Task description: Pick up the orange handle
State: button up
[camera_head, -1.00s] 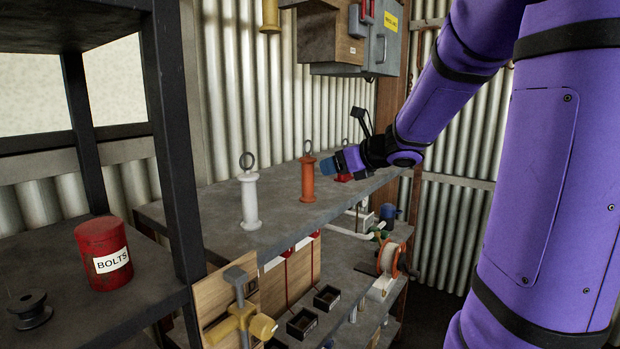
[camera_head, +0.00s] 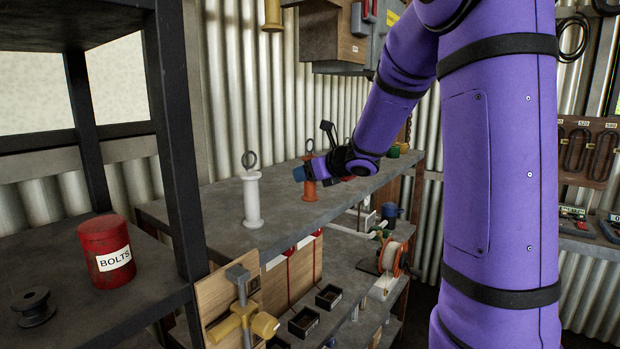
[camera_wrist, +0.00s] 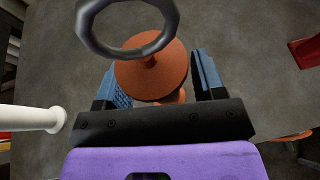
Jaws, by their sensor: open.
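The orange handle (camera_head: 310,190) stands upright on the grey shelf top, with a dark ring at its upper end. In the wrist view its round orange top (camera_wrist: 152,76) lies between the two blue finger pads, and the grey ring is nearest the camera. My gripper (camera_head: 300,173) is open, with its fingers on either side of the handle. I see a gap at the right finger; at the left finger I cannot tell whether it touches. My gripper hides part of the handle in the head view.
A white handle (camera_head: 252,200) with a ring stands to the left on the same shelf top (camera_head: 222,217). A red object (camera_wrist: 306,50) lies to the right in the wrist view. A red bolts can (camera_head: 105,252) sits on the dark rack at left.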

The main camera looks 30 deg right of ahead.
aim_at(313, 157)
jog(key=c, duration=1)
jog(key=shift+r, duration=0.1)
jog(key=shift+r, duration=0.5)
jog(key=shift+s+a+r, duration=0.1)
jog(key=shift+s+r, duration=0.1)
jog(key=shift+r, duration=0.45)
jog(key=shift+s+a+r, duration=0.1)
jog(key=shift+s+r, duration=0.1)
jog(key=shift+r, duration=0.4)
jog(key=s+a, duration=0.1)
jog(key=s, duration=0.3)
jog(key=s+a+r, duration=0.1)
jog(key=s+a, duration=0.1)
jog(key=s, duration=0.3)
jog(key=s+a, duration=0.2)
jog(key=s, duration=0.3)
jog(key=shift+s+a+r, duration=0.1)
jog(key=shift+a+r, duration=0.05)
jog(key=shift+a, duration=0.1)
